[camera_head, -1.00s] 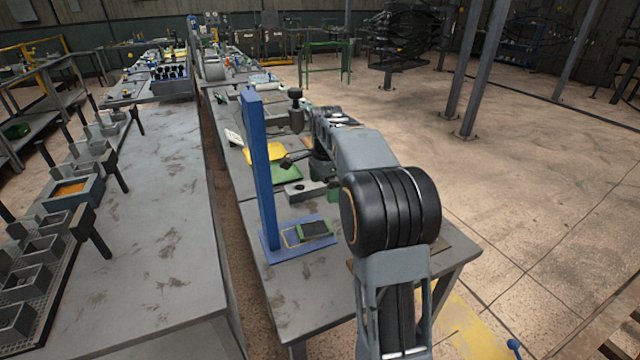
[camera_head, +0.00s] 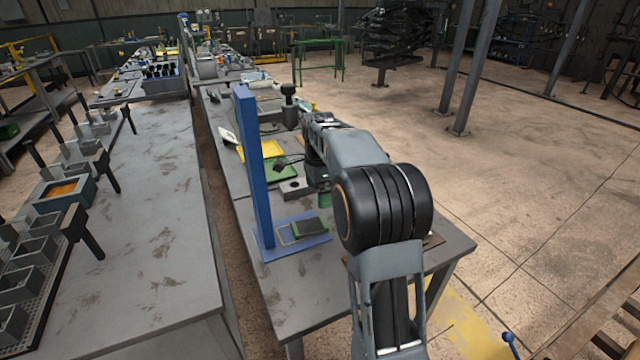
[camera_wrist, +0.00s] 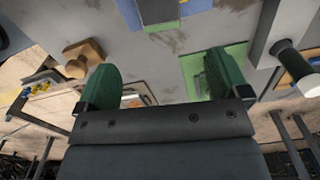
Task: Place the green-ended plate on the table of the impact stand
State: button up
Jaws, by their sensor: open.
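The impact stand has a tall blue post (camera_head: 252,165) rising from a flat blue base, its table (camera_head: 268,250), on the workbench. A dark plate with a green end (camera_head: 309,228) lies flat on that base, partly over a yellowish outline. In the wrist view the plate (camera_wrist: 158,12) shows at the top edge, with its green end toward my gripper and the blue base (camera_wrist: 200,6) beside it. My gripper (camera_wrist: 165,82) is open and empty, its two green fingers apart. It is off the plate. In the head view my arm hides most of it; one green fingertip (camera_head: 325,200) shows.
Behind the stand lie a green sheet (camera_head: 283,170), a yellow sheet (camera_head: 268,149) and a small grey block (camera_head: 294,190). A wooden knob-like piece (camera_wrist: 82,58) shows in the wrist view. The bench front is clear. Another bench (camera_head: 150,260) with trays stands at left.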

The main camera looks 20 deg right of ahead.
aim_at(308, 225)
notch_tip(308, 225, down, 11)
jog(key=shift+f+b, duration=0.2)
jog(key=shift+b, duration=0.2)
jog(key=shift+c, duration=0.2)
jog(key=c, duration=1.4)
jog(key=shift+c, duration=0.2)
jog(key=shift+w+a, duration=0.2)
jog(key=shift+a, duration=0.6)
jog(key=shift+w+a, duration=0.15)
jog(key=shift+a, duration=0.6)
